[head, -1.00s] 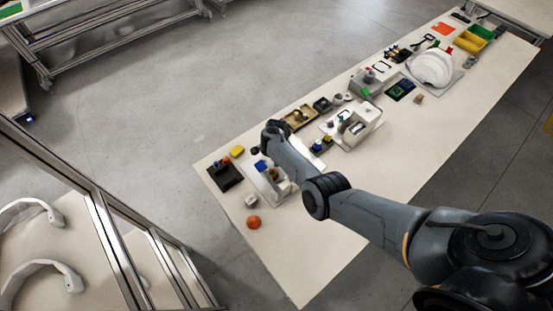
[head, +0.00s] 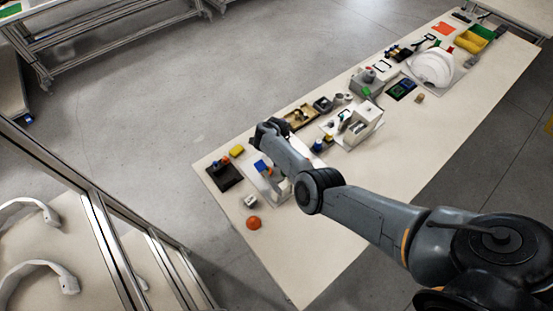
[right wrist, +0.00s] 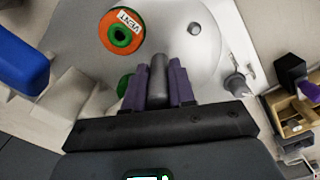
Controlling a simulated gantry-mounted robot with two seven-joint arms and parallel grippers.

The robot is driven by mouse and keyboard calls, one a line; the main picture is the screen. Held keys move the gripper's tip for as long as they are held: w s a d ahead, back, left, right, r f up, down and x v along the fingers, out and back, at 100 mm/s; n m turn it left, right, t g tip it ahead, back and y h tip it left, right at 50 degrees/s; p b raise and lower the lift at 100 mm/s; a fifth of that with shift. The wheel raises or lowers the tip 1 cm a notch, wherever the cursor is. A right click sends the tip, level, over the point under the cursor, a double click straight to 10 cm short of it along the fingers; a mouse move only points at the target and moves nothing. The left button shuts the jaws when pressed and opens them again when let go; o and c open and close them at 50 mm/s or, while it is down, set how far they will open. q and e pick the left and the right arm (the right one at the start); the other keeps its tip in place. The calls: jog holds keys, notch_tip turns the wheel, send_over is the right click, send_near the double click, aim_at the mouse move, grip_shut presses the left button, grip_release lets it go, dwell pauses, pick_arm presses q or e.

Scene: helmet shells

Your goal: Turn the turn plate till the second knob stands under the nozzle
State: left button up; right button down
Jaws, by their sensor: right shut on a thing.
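The turn plate (right wrist: 145,45) is a pale grey disc in the right wrist view. My right gripper (right wrist: 158,88) has purple fingers shut on an upright grey knob (right wrist: 158,72) at the plate's near side. I cannot make out the nozzle. My left gripper is not in view.
A blue block-like part (right wrist: 22,62) is at the left of the wrist view, and a small metal fitting (right wrist: 238,84) is right of the plate. In the head view an orange ball (head: 253,223) and a dark tray (head: 224,177) are nearby.

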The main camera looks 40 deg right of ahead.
jog(key=shift+m, duration=0.5)
dwell(0.3)
jog(key=c, duration=1.2)
grip_release()
jog(key=shift+r, duration=0.65)
notch_tip(320, 180, up, 10)
jog(key=p, duration=0.3)
jog(key=shift+f+p, duration=0.2)
jog(key=shift+p, duration=0.2)
